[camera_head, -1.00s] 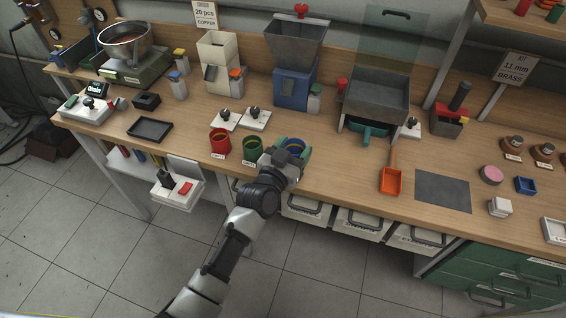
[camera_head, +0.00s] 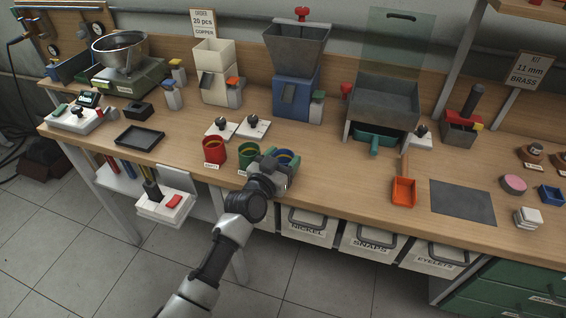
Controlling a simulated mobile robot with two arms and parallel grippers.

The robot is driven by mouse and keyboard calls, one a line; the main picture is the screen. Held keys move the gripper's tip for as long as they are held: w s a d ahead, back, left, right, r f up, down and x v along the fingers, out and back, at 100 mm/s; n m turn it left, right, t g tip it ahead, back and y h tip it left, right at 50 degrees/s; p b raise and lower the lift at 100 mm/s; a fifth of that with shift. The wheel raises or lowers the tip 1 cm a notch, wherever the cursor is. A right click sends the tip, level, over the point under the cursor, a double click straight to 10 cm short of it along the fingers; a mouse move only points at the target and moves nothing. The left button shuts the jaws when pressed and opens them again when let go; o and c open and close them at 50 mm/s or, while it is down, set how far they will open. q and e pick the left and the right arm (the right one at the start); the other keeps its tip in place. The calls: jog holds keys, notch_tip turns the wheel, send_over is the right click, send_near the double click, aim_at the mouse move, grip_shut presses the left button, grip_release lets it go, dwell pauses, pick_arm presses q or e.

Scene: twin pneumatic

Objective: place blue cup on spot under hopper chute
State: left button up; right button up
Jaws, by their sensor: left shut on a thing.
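The gripper body hides most of the cup's near side. The blue hopper (camera_head: 294,98) with a grey funnel stands behind, with a dark chute (camera_head: 288,93) on its front. A cream hopper (camera_head: 213,80) with its own chute stands to its left. I cannot make out a marked spot under either chute. My right gripper is not in view.
Two white plates with black knobs (camera_head: 253,126) lie between the cups and the hoppers. A grey bin stand (camera_head: 382,100) with a green scoop is to the right. An orange scoop (camera_head: 403,190) and a grey mat (camera_head: 463,203) lie at the front right. A black tray (camera_head: 139,137) lies left.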

pick_arm(q)
jog(key=shift+f, duration=0.15)
jog(key=o, duration=1)
jog(key=v, duration=0.7)
jog(key=b+v, duration=0.1)
jog(key=v, duration=0.3)
jog(key=shift+r, duration=0.3)
jog(key=shift+w+f, duration=0.1)
